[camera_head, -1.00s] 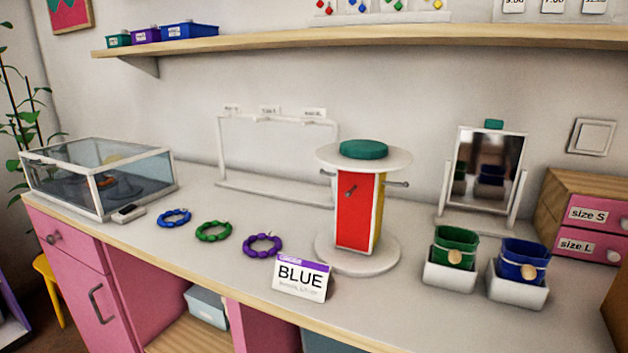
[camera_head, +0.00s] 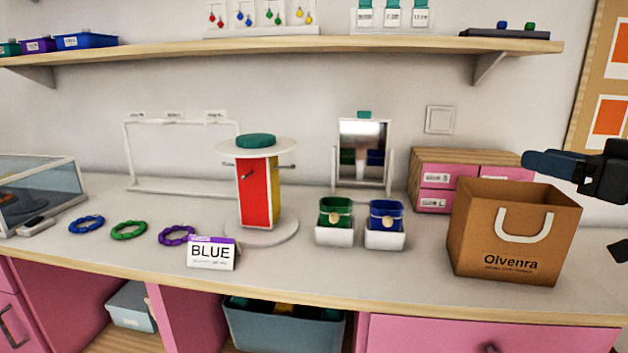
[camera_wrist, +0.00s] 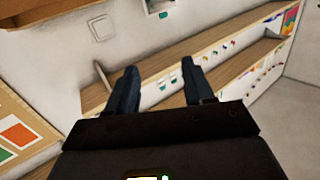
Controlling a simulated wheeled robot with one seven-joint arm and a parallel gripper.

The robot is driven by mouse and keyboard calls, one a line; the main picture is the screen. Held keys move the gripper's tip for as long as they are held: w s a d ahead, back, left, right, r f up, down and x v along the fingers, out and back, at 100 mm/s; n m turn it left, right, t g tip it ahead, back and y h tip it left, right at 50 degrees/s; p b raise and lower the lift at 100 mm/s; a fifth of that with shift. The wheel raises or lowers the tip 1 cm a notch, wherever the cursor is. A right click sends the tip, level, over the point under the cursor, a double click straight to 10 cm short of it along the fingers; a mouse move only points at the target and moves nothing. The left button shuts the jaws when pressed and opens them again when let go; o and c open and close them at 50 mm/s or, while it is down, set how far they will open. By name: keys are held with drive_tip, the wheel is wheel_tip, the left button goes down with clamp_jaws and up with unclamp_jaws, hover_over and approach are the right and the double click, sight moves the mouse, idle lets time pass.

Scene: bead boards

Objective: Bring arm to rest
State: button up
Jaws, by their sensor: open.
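My gripper (camera_head: 575,165) is at the right edge of the head view, in the air above and right of the paper bag. In the wrist view my gripper (camera_wrist: 162,92) shows two dark fingers spread apart with nothing between them. Part of my arm is cut off by the right edge of the head view.
A brown paper bag (camera_head: 490,235) stands at the counter's right. Green (camera_head: 336,213) and blue (camera_head: 386,216) pouches sit in white trays. Bracelets, a BLUE card (camera_head: 211,254), a red-yellow stand (camera_head: 256,200) and a mirror (camera_head: 362,152) share the counter (camera_head: 300,275). A shelf (camera_head: 330,46) runs above.

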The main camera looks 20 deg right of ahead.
drive_tip(key=a+f+m+g+h, duration=0.1)
drive_tip(key=a+f+m, duration=0.1)
drive_tip(key=a+f, duration=0.65)
drive_tip(key=a+f+m+g+h, duration=0.1)
drive_tip(key=a+f+m, duration=0.3)
drive_tip(key=f, duration=0.8)
drive_tip(key=s+a+f+n, duration=0.2)
drive_tip(key=s+a+f, duration=0.5)
drive_tip(key=s+a, duration=0.15)
drive_tip(key=s+a+n+y, duration=0.1)
drive_tip(key=s+a, duration=0.3)
drive_tip(key=s, duration=0.5)
drive_tip(key=s+a+r+n+y, duration=0.1)
drive_tip(key=s+a+n, duration=0.3)
drive_tip(key=s, duration=0.5)
drive_tip(key=shift+s+a+g+p, duration=0.35)
drive_tip(key=shift+a+g+p, duration=0.05)
drive_tip(key=shift+a+p, duration=0.05)
